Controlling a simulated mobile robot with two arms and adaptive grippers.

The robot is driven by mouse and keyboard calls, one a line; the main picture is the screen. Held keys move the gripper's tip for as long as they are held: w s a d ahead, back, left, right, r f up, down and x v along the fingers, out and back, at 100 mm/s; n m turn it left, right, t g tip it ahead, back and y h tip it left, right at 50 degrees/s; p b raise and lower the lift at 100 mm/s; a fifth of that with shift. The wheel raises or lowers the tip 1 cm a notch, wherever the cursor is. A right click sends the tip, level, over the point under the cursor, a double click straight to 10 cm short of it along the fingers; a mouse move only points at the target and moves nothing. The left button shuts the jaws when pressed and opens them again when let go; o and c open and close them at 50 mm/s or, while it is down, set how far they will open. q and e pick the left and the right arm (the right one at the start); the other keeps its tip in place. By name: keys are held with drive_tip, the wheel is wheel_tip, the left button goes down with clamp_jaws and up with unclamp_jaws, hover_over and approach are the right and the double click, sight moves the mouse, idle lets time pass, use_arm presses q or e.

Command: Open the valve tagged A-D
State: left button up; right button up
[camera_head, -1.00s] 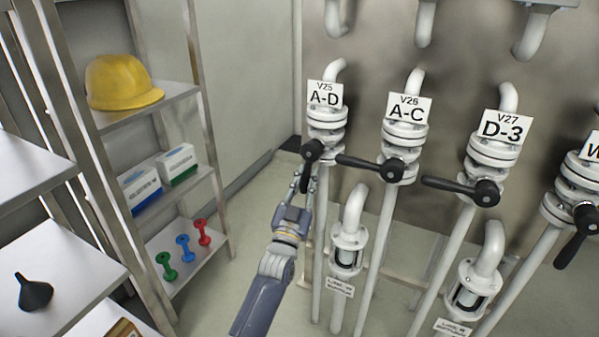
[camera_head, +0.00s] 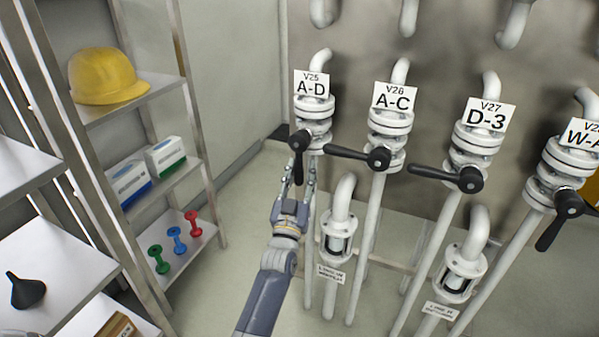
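The valve tagged A-D (camera_head: 314,108) stands on the leftmost pipe of the row, under a white tag (camera_head: 311,85) reading V25 A-D. Its black lever (camera_head: 298,160) hangs downward, roughly along the pipe. My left gripper (camera_head: 298,178) comes up from below. Its fingers are apart, one on each side of the lever's lower end in this view. I cannot tell whether they touch the lever. My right gripper is not in view.
Valves A-C (camera_head: 388,125) and D-3 (camera_head: 477,140) stand to the right, levers pointing left. Another valve (camera_head: 556,175) at the far right has its lever down-left. Left is a shelf (camera_head: 185,165) with a yellow helmet (camera_head: 105,76), boxes and small coloured items.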

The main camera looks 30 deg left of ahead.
use_arm(q)
drive_tip(key=shift+a+r, duration=0.1)
drive_tip(key=shift+r, duration=0.05)
drive_tip(key=v, duration=1.2)
idle(0.3)
